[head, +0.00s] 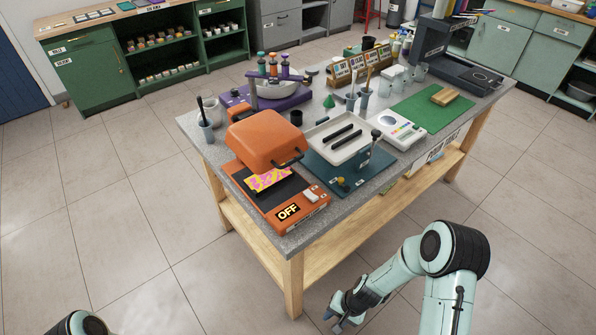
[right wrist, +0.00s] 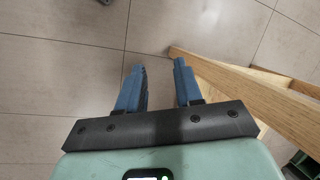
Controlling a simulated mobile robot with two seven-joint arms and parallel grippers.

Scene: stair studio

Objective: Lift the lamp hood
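The orange lamp hood (head: 264,138) sits at the back of an orange lamp unit (head: 284,212) on the near left part of the table. It stands raised and tilted above the unit's bed, with a dark handle (head: 288,158) at its front edge. A pink and yellow sheet (head: 268,179) lies partly under it on the dark bed. A label on the unit's front reads OFF. My right gripper (head: 338,318) is low in front of the table, away from the hood. In the right wrist view its fingers (right wrist: 160,85) are apart with nothing between them. My left gripper is out of view.
The grey table (head: 205,152) has wooden legs and a lower shelf. A teal press with a white tray (head: 340,141) stands right of the lamp unit. A purple-based carousel (head: 270,88) stands behind. Floor left of the table is clear.

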